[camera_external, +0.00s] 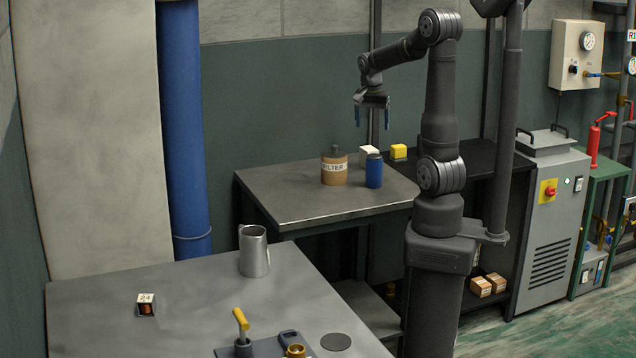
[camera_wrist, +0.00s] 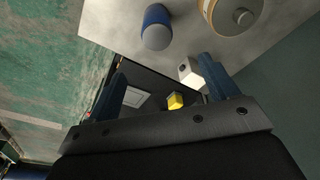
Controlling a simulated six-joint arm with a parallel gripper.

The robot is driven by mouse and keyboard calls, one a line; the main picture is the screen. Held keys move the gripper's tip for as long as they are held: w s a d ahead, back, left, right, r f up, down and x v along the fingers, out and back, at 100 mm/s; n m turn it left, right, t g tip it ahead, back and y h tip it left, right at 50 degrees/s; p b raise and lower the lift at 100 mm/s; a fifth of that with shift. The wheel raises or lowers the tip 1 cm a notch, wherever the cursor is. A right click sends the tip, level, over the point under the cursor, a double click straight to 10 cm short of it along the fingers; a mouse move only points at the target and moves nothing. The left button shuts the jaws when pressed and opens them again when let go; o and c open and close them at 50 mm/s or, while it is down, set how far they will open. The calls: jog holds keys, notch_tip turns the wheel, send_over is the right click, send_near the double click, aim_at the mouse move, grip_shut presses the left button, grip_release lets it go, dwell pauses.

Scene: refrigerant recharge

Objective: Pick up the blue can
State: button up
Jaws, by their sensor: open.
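The blue can (camera_external: 374,171) stands upright on the back table, just right of a tan filter canister. In the wrist view the two blue fingers of my gripper (camera_wrist: 162,85) are spread wide.
The filter canister (camera_external: 334,168) stands close left of the can. A white block (camera_external: 368,155) is behind it, and a yellow block (camera_external: 398,152) is to the right on a dark surface. The front part of the back table (camera_external: 300,205) is clear. A metal pitcher (camera_external: 253,252) stands on the front table.

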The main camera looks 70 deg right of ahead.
aim_at(373, 155)
jog(key=shift+m, duration=0.3)
jog(key=f, duration=0.4)
jog(key=d+f, duration=0.1)
jog(key=f, duration=0.7)
jog(key=shift+d+f, duration=0.2)
jog(key=shift+d, duration=0.1)
jog(key=shift+s+d+f, duration=0.15)
jog(key=shift+f, duration=1.2)
jog(key=shift+s+d+f, duration=0.1)
jog(key=shift+s+f, duration=0.05)
jog(key=shift+f, duration=1.15)
jog(key=c, duration=1.3)
jog(key=shift+o, duration=0.2)
jog(key=shift+r, duration=0.1)
